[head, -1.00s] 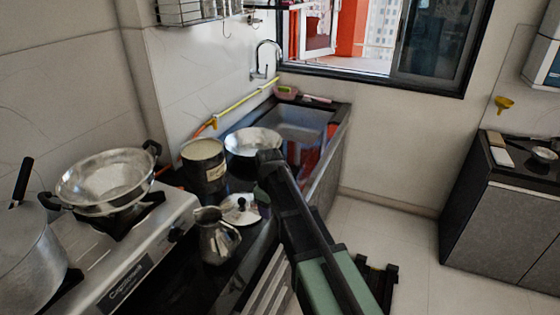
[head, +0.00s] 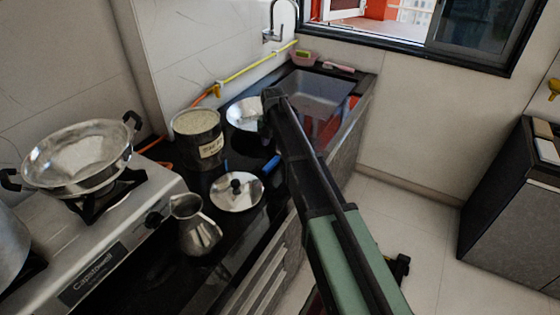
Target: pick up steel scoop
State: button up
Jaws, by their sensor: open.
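I cannot make out a steel scoop for certain in the head view. A shiny round steel vessel (head: 240,112) stands at the back of the dark counter, partly hidden behind my arm. A flat steel lid (head: 237,200) with a dark knob lies nearer on the counter. My dark and green arm reaches from the lower right up to a black joint in front of the steel vessel. No gripper fingers can be made out in this view.
A steel jug (head: 197,228) and a labelled pot (head: 199,142) stand on the counter before the sink (head: 318,92). A dark cabinet (head: 510,210) is at right.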

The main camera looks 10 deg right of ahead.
aim_at(275, 159)
jog(key=f+b, duration=0.2)
jog(key=f, duration=0.1)
jog(key=f+b, duration=0.4)
jog(key=f, duration=0.1)
jog(key=shift+w+d+f+b, duration=0.15)
jog(key=shift+d+f+b, duration=0.15)
jog(key=shift+b, duration=0.1)
jog(key=shift+r, duration=0.25)
grip_shut()
